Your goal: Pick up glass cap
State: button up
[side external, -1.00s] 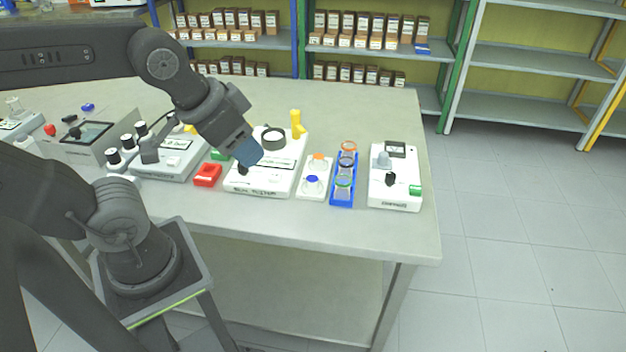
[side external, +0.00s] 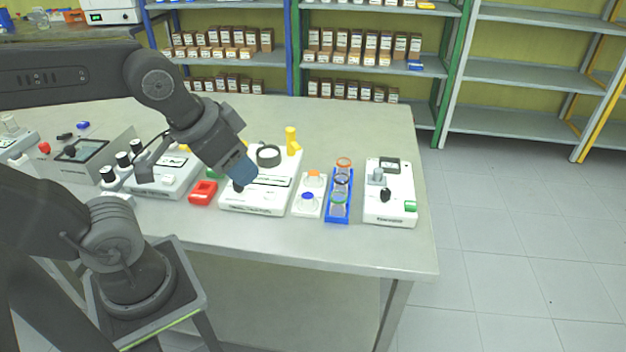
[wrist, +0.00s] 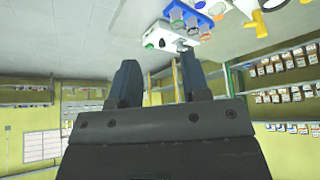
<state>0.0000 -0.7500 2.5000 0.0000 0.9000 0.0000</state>
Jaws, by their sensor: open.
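My gripper (side external: 241,172) is above the front of a white stirrer device in the side view. Its two fingers stand apart with nothing between them in the wrist view (wrist: 160,80). A blue rack (side external: 327,207) to its right holds small clear pieces with orange, dark and green rings. Beside it, a white holder (side external: 316,198) carries an orange-topped piece (side external: 313,178) and a blue-topped piece (side external: 308,197). Which of these is the glass cap I cannot tell. The gripper is apart from all of them.
The white stirrer device (side external: 270,195) bears a dark ring (side external: 268,155) and a yellow piece (side external: 292,140). A red block (side external: 203,193) lies to its left. A white device (side external: 390,192) stands at the right. The back of the table is clear.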

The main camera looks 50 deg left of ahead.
jog(key=shift+o, duration=0.4)
jog(key=o, duration=0.3)
jog(key=shift+o, duration=0.2)
jog(key=n+g, duration=0.6)
jog(key=n, duration=0.5)
send_over(314, 174)
notch_tip(314, 174, down, 10)
notch_tip(314, 174, down, 13)
jog(key=shift+a+f, duration=0.1)
jog(key=shift+f, duration=0.1)
